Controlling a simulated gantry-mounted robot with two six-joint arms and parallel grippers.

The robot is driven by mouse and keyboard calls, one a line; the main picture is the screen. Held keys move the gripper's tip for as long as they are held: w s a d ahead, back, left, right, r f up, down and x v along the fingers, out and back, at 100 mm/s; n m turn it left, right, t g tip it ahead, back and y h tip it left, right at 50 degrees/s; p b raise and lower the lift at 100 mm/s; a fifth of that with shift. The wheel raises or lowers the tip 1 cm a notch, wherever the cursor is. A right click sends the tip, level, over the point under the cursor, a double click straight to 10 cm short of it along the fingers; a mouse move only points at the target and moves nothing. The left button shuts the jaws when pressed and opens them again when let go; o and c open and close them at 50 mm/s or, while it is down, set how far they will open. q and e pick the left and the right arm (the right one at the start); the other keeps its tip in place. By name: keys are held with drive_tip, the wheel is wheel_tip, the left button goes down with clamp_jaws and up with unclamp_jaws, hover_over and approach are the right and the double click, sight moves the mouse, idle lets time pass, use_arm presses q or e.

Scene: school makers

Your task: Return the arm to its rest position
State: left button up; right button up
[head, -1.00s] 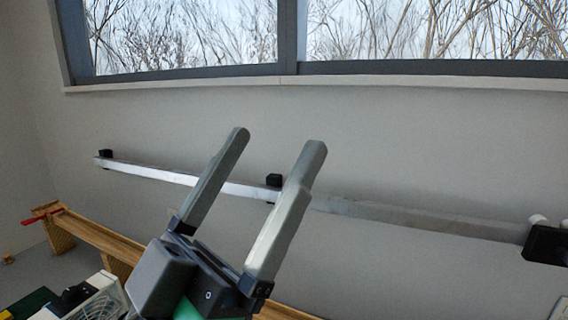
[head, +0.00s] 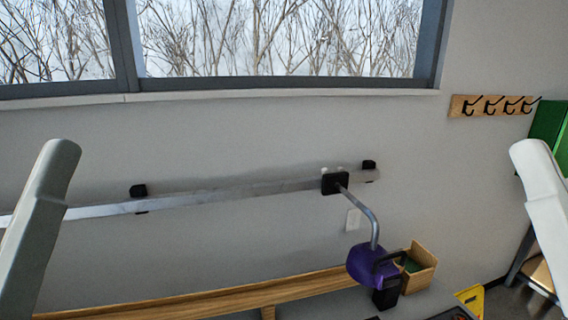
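A single grey finger that I take to be my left gripper's (head: 42,215) rises at the left edge and leans inward. A single pale finger that I take to be my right gripper's (head: 545,200) rises at the right edge and leans inward. Only one finger of each shows. The rest of both grippers and both arms are out of frame, so I cannot tell their opening. Nothing is seen held between the visible fingers.
A metal rail (head: 230,194) runs along the wall. A bent pipe (head: 366,218) leads from it to a purple tool (head: 366,266). A wooden box (head: 424,270), a wooden bench (head: 200,300) and a yellow sign (head: 472,299) stand below. A hook rack (head: 480,106) hangs at right.

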wheel_tip(320, 180, up, 23)
drive_tip(key=p, duration=2.1)
